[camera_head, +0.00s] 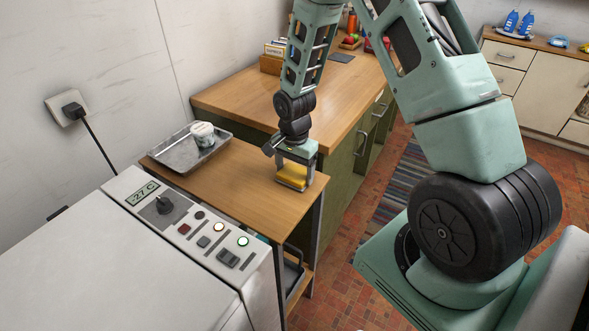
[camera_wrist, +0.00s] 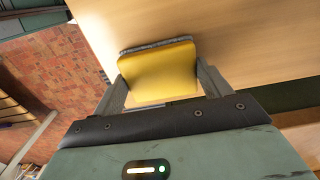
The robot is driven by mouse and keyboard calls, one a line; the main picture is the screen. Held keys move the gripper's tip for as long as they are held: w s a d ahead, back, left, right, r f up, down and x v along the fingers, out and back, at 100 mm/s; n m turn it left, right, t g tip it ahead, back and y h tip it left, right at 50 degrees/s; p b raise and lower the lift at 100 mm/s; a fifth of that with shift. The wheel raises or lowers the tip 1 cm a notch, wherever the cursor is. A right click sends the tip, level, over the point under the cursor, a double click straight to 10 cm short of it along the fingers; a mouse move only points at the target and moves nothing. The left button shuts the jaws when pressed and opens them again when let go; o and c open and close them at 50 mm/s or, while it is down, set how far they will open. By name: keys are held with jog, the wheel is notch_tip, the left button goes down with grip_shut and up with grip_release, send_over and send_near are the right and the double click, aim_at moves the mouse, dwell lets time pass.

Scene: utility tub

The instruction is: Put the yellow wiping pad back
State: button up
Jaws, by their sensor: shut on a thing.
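The yellow wiping pad (camera_head: 292,175) is between the fingers of my gripper (camera_head: 293,178), low over the right end of the small wooden side table (camera_head: 232,185). In the wrist view the yellow pad (camera_wrist: 158,70) has a grey layer along its far edge, and the two fingers of my gripper (camera_wrist: 165,88) close on its sides. The wooden surface lies just beyond the pad. I cannot tell whether the pad touches the table top.
A metal tray (camera_head: 185,152) with a white tub (camera_head: 203,134) stands at the table's left end. A white machine with a control panel (camera_head: 190,228) stands in front. A larger wooden counter (camera_head: 240,97) is behind. The table's middle is clear.

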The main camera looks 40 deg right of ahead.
aim_at(294, 173)
jog(key=shift+f, duration=0.15)
jog(key=o, duration=1)
jog(key=shift+c, duration=0.2)
notch_tip(294, 173, up, 12)
jog(key=b, duration=0.2)
jog(key=s+a+r+n, duration=0.3)
jog(key=s+a+n, duration=0.15)
jog(key=a, duration=0.35)
jog(key=s+a+r+n, duration=0.2)
jog(key=s+a+n, duration=0.25)
jog(key=a, duration=0.35)
jog(key=s+a+r+n, duration=0.1)
jog(key=s+a+n, duration=0.3)
jog(key=s+n, duration=0.2)
jog(key=s+a+r+n, duration=0.1)
jog(key=s+a+n, duration=0.3)
jog(key=s, duration=0.5)
jog(key=n, duration=0.2)
jog(key=shift+s+a+r+n+y, duration=0.2)
jog(key=shift+n+y, duration=0.1)
jog(key=shift+n, duration=0.1)
jog(key=shift+w, duration=0.1)
